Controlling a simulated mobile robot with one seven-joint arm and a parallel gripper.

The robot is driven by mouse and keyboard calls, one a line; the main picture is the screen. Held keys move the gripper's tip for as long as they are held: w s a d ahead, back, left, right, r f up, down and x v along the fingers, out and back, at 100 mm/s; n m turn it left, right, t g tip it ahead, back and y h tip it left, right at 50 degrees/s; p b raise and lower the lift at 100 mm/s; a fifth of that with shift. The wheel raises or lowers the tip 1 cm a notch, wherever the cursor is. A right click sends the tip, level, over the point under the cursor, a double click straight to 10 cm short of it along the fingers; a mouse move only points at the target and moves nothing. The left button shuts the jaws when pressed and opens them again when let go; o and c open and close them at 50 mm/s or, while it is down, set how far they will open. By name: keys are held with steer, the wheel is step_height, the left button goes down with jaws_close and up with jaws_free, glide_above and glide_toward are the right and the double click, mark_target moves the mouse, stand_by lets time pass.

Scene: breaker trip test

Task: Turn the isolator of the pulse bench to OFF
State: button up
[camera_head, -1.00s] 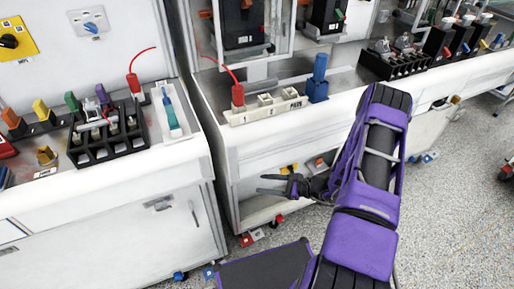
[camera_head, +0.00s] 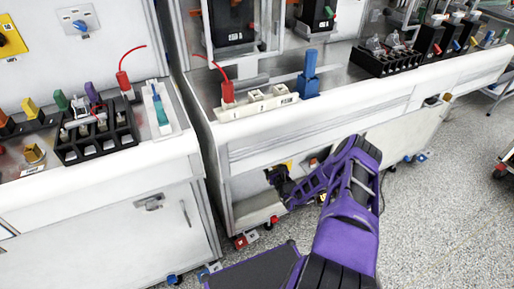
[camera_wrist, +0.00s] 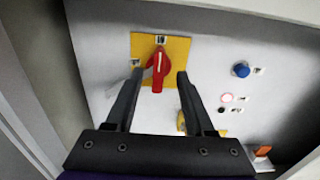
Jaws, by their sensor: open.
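The isolator is a red rotary handle (camera_wrist: 157,72) on a yellow plate (camera_wrist: 178,46) in the wrist view. Its handle stands roughly upright, with a small label above and another at its left, both too small to read. My gripper (camera_wrist: 160,75) is open, its two dark fingers either side of the handle in the picture; I cannot tell whether they touch it. In the head view my gripper (camera_head: 279,178) is inside the recess under the middle bench (camera_head: 300,128), and the isolator is mostly hidden there.
A side wall (camera_wrist: 30,95) stands at the left. The bench top overhangs my arm. Open floor (camera_head: 440,190) lies at the right.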

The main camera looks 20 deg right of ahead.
steer(key=w+b, duration=0.1)
steer(key=w, duration=0.7)
steer(key=shift+a, duration=0.15)
jaws_close()
